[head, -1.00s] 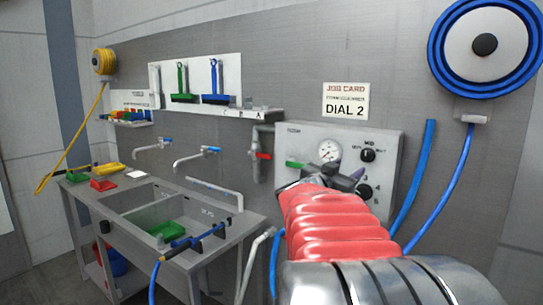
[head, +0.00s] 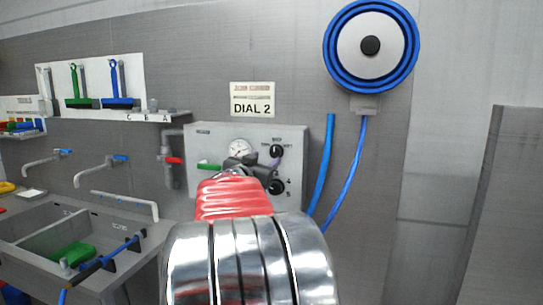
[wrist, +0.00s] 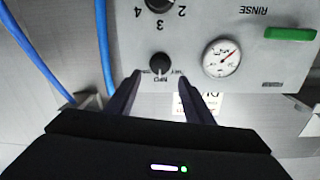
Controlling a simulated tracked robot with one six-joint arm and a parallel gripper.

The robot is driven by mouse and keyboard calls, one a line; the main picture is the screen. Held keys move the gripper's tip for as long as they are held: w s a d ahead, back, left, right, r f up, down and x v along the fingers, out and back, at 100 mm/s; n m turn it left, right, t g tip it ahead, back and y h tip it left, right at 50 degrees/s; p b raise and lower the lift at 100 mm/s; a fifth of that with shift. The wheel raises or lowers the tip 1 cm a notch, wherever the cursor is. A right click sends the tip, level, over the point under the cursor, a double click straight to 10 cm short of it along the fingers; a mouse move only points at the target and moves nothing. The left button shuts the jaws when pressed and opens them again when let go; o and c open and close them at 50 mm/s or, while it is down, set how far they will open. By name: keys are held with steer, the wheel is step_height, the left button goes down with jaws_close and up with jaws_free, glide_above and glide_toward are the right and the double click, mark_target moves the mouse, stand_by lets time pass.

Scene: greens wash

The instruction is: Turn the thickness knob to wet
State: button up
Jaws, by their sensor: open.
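The grey wall panel (head: 290,140) carries a black word-marked knob (head: 276,151) at its upper right, which seems to be the thickness knob. Its small labels are hard to read, and I cannot tell its setting. In the wrist view, which is upside down, this knob (wrist: 160,65) sits just beyond and between the tips of my gripper (wrist: 158,78). The jaws are open, one finger to each side, and I see no clear contact. In the head view my gripper (head: 240,164) is in front of the panel, partly hidden by my red arm.
A numbered black knob (head: 276,187) is below the word-marked one. A round gauge (head: 240,149) and a green bar (head: 209,166) are to the left. A card reading "DIAL 2" (head: 252,100) hangs above. Blue hoses (head: 326,170) run right of the panel; the sink (head: 60,225) is left.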

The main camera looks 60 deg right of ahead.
mark_target(274, 153)
steer(key=d, duration=0.4)
steer(key=w+d, duration=0.1)
steer(key=d, duration=0.2)
steer(key=shift+d, duration=0.1)
steer(key=shift+c, duration=0.3)
steer(key=c, duration=0.9)
steer(key=shift+d, duration=0.1)
steer(key=shift+c, duration=0.5)
